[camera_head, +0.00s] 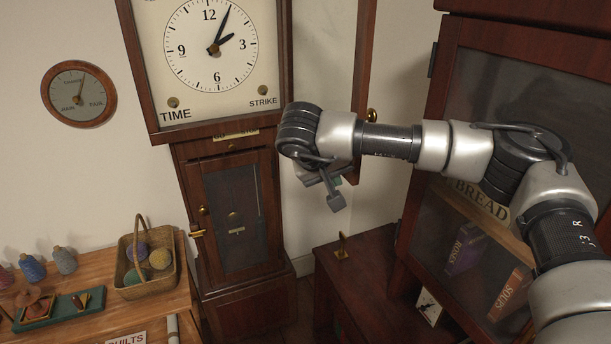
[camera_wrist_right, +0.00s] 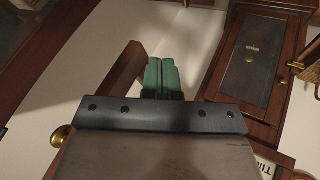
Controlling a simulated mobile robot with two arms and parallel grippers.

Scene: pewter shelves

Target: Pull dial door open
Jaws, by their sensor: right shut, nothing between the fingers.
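The tall wooden clock shows its white dial (camera_head: 212,45) uncovered in the head view. The dial door (camera_head: 363,70) is a narrow wooden frame standing out at the dial's right, partly hidden behind my right arm. Its brass knob (camera_head: 372,115) shows just above the arm. In the right wrist view the door's wooden edge (camera_wrist_right: 122,80) and the knob (camera_wrist_right: 62,136) are left of the fingers. My left gripper is out of view.
The clock's lower glazed door (camera_head: 236,215) is closed. A wooden bench (camera_head: 150,322) with a yarn basket (camera_head: 148,278) stands at left. A low dark red cabinet (camera_head: 345,285) and a tall glazed bookcase (camera_head: 440,75) are at right. A round wall gauge (camera_head: 79,93) hangs left.

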